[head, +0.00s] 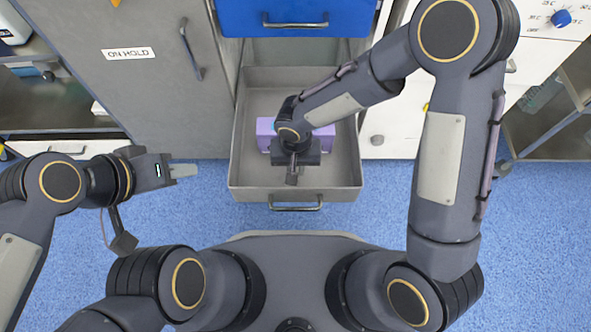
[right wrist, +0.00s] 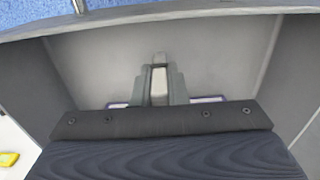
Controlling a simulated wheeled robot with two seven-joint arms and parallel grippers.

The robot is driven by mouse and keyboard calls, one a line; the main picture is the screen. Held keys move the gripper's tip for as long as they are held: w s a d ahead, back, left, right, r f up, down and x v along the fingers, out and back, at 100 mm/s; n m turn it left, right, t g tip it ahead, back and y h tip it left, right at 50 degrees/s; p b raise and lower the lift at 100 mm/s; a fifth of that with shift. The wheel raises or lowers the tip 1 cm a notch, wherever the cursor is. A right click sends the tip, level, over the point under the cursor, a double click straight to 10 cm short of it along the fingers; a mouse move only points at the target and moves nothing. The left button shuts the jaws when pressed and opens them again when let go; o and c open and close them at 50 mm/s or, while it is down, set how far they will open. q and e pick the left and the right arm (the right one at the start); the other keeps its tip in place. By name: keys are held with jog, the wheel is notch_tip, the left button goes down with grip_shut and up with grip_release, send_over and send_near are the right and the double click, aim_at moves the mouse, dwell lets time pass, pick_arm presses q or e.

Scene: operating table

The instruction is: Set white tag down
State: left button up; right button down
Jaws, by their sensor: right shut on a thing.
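My right gripper (head: 294,168) reaches down into the open grey drawer (head: 240,178), over a purple box (head: 264,128). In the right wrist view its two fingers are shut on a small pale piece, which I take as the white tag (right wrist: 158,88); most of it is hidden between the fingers. Pale-edged purple strips show on both sides below the fingers. Whether the tag touches the box or drawer floor I cannot tell. My left gripper (head: 183,170) is left of the drawer, above the blue floor, seen edge-on, with nothing visible in it.
A grey cabinet door (head: 150,95) with an "ON HOLD" label (head: 128,53) stands left of the drawer. A blue drawer front (head: 290,14) is above it. White cabinets (head: 395,125) are on the right. The drawer's front part is bare.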

jog(key=shift+f, duration=0.7)
pick_arm(q)
jog(key=shift+f, duration=0.25)
pick_arm(e)
jog(key=shift+r, duration=0.1)
jog(key=shift+f, duration=0.2)
jog(key=c, duration=1.4)
grip_release()
jog(key=shift+c, duration=0.2)
pick_arm(q)
jog(key=shift+f, duration=0.2)
